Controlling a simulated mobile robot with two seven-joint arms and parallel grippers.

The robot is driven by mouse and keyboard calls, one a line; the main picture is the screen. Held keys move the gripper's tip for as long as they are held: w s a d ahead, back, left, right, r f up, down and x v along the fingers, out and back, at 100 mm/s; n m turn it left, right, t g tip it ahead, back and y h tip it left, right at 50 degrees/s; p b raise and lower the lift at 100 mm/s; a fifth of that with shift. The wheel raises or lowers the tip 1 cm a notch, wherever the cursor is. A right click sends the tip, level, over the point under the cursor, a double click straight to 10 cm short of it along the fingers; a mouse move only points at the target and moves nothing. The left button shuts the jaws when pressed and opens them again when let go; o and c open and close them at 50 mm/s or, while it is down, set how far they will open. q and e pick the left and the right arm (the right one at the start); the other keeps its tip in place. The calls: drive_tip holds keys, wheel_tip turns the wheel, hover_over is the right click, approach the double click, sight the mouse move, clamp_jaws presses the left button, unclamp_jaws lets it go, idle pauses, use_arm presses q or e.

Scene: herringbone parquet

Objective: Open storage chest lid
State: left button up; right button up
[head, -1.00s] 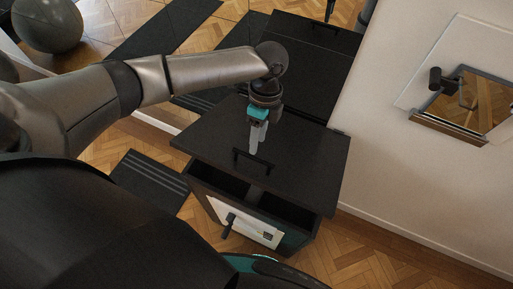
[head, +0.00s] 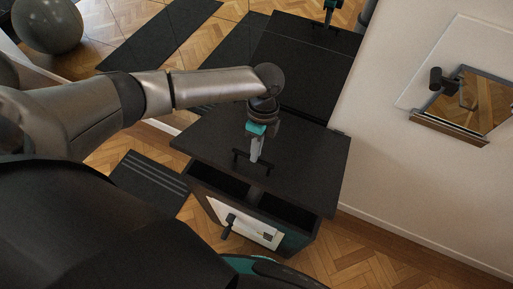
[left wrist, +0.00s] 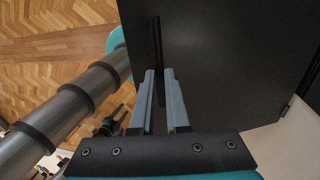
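The storage chest is black, with its flat lid (head: 300,160) lying level on top. A thin dark bar handle (head: 268,166) sits near the lid's front edge; it also shows in the left wrist view (left wrist: 156,45). My left gripper (head: 256,160) points down over the lid at the handle. In the left wrist view its two grey fingers (left wrist: 160,72) are apart, with the handle line running between them. I cannot tell whether they touch the handle. My right gripper is not in view.
Dark openings (head: 290,211) show in the chest front under the lid, beside a pale front panel (head: 256,228). A mirror behind the chest reflects it. A white wall (head: 390,150) stands to the right. A dark mat (head: 150,182) lies to the left.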

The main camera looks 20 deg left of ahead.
use_arm(q)
clamp_jaws()
drive_tip(key=shift+w, duration=0.1)
idle(0.8)
drive_tip(key=o, duration=0.6)
unclamp_jaws()
drive_tip(key=shift+o, duration=0.2)
drive_tip(key=v, duration=1.5)
drive_tip(key=shift+p, duration=0.3)
drive_tip(key=shift+d, duration=0.15)
